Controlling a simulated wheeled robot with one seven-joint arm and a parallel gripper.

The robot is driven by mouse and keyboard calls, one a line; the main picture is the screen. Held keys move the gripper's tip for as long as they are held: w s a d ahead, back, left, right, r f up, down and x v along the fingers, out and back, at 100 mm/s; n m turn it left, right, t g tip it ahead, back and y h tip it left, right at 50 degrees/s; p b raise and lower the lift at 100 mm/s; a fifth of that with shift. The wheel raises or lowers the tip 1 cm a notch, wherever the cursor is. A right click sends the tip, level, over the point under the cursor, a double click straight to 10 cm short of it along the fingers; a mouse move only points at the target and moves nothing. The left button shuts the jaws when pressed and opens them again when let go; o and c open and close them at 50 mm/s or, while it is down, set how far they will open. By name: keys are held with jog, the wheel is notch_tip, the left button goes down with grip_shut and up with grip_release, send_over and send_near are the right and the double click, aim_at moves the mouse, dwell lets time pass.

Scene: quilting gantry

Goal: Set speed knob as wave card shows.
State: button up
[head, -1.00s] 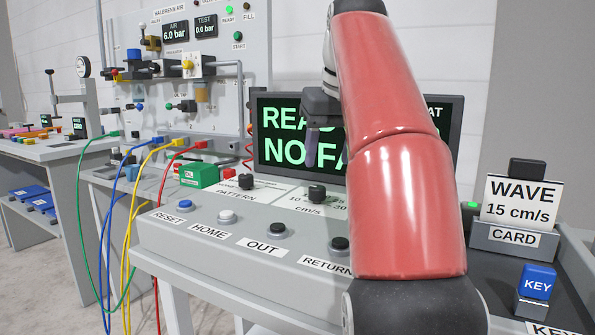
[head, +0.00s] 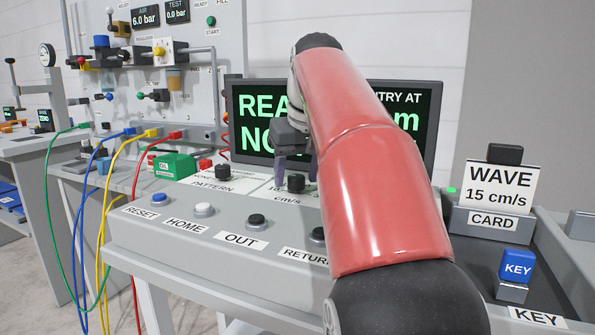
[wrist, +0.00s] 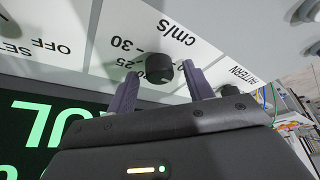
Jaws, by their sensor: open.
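The black speed knob (head: 296,183) stands on the sloped console over a white cm/s scale. In the wrist view the knob (wrist: 159,68) sits between the two purple fingers of my gripper (wrist: 160,74), with a gap visible beside it. My gripper (head: 296,168) is open and low over the knob in the head view. The scale numbers 25 and 30 show upside down in the wrist view; the knob's pointer direction cannot be made out. The wave card (head: 499,186) reads 15 cm/s and stands in the grey card holder (head: 490,222) at the right.
The pattern knob (head: 223,173) is left of the speed knob. Reset (head: 137,198), home, out (head: 257,221) and return buttons line the console front. A display (head: 240,125) stands behind. A blue key (head: 516,264) is at the right. Coloured cables hang at the left.

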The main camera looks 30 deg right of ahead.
jog(key=shift+c, duration=0.2)
jog(key=c, duration=0.9)
jog(key=shift+c, duration=0.2)
jog(key=shift+m, duration=0.3)
jog(key=m+h, duration=0.1)
jog(key=m, duration=0.3)
jog(key=shift+w+a+g+h, duration=0.1)
jog(key=shift+a+g+h, duration=0.05)
jog(key=shift+g+h, duration=0.25)
jog(key=shift+m+g+h, duration=0.5)
jog(key=shift+m, duration=1.5)
jog(key=o, duration=1)
